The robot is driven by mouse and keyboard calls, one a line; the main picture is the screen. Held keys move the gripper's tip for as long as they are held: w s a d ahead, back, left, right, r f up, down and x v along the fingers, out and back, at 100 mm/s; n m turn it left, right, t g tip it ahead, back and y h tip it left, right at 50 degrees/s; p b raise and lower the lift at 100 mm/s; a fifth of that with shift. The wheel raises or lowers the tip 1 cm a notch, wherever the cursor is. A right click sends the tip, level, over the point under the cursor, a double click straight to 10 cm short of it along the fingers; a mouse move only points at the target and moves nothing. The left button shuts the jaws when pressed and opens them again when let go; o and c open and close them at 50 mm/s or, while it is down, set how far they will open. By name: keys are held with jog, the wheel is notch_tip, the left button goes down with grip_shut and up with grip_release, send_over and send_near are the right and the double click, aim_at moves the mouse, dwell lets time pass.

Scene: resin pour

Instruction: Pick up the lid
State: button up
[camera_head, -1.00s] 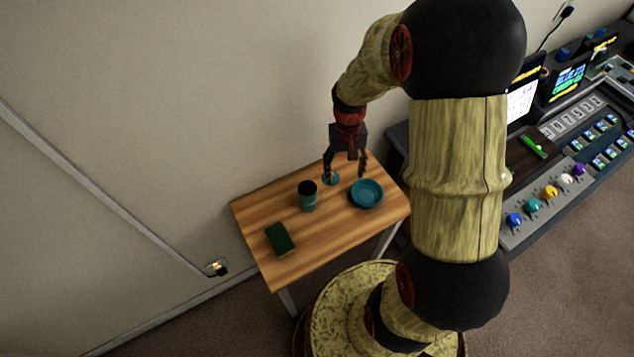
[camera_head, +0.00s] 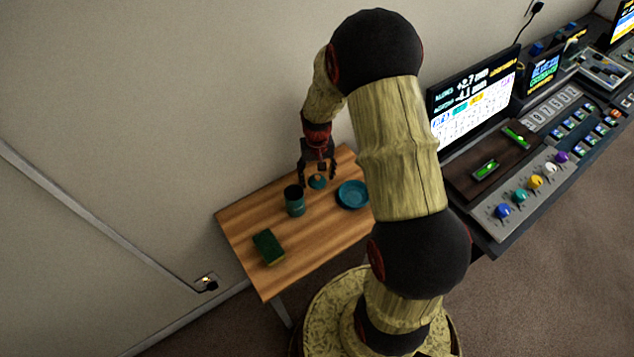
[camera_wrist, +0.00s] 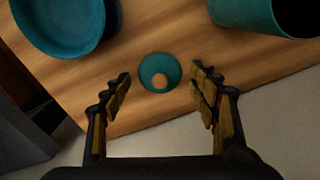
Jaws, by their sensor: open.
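The lid (camera_head: 317,182) is a small round teal disc with a brownish knob in its middle. It lies on the wooden table (camera_head: 300,246) between the cup and the dish. In the wrist view the lid (camera_wrist: 160,72) shows whole, just beyond and between the fingertips. My gripper (camera_head: 317,178) points down over the lid with its fingers spread. In the wrist view my gripper (camera_wrist: 160,86) is open and empty, one finger on each side of the lid. I cannot tell the exact height of the fingertips above the table.
A teal cup (camera_head: 294,203) stands left of the lid, and a teal dish (camera_head: 352,195) lies to its right. A dark green sponge-like block (camera_head: 268,247) lies at the table's left. The wall (camera_head: 150,120) is close behind. A control console (camera_head: 510,190) stands at the right.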

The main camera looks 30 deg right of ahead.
jog(key=shift+f, duration=0.3)
jog(key=shift+c, duration=1)
jog(key=c, duration=0.8)
